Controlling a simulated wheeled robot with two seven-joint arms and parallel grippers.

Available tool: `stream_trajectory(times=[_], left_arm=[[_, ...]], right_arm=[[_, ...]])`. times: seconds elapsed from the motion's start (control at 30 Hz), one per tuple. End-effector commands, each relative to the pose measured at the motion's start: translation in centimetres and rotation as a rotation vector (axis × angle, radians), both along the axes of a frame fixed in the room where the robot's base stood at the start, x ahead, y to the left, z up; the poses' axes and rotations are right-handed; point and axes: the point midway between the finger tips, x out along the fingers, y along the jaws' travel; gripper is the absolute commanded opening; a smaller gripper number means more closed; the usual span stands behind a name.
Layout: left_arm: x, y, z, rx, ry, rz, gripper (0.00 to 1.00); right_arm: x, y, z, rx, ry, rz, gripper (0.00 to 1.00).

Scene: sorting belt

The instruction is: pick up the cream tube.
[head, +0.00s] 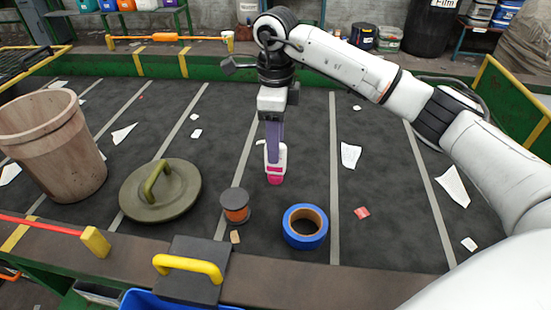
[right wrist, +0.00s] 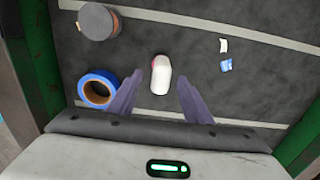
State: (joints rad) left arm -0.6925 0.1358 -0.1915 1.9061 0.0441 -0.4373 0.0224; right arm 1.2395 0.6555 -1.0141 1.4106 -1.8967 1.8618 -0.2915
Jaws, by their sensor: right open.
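The cream tube is white with a pink cap. In the head view the tube (head: 276,164) appears to stand cap down on the dark belt, a little behind the blue tape roll. In the right wrist view its pale body (right wrist: 160,72) shows between the finger ends. My right gripper (head: 274,143) points down over the tube, its purple fingers partly hiding the tube's top in the head view. In the right wrist view the gripper (right wrist: 160,82) is open, with dark gaps between each finger and the tube. My left gripper is not in view.
A blue tape roll (head: 304,241) and a dark spool with orange winding (head: 236,213) stand nearby. A round green lid (head: 185,190) and a brown bucket (head: 65,160) are at the left. A yellow-handled dark block (head: 190,285) sits at the front edge. Scraps dot the belt.

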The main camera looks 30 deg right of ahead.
Motion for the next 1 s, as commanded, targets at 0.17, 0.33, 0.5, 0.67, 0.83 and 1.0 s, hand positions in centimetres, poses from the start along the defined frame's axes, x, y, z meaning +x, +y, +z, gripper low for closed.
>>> stream_trajectory(times=[0.17, 0.33, 0.5, 0.67, 0.83, 1.0], left_arm=[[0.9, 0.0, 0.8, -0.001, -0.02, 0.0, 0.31], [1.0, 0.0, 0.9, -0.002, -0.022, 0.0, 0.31], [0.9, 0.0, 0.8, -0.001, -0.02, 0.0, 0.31], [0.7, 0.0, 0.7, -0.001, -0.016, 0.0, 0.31], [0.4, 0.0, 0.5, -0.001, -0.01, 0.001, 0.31], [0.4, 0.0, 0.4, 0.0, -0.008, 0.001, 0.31]], right_arm=[[0.0, -0.1, -1.5, -0.001, -0.001, -0.001, 0.45], [0.1, -0.1, -1.6, 0.0, -0.002, -0.001, 0.45], [0.0, -0.1, -1.6, 0.0, -0.001, -0.001, 0.25], [0.1, 0.0, -1.6, 0.0, -0.001, -0.001, 0.0], [0.1, 0.0, -1.5, 0.0, -0.001, -0.001, 0.0], [0.1, 0.0, -1.4, 0.0, -0.003, -0.001, 0.0]])
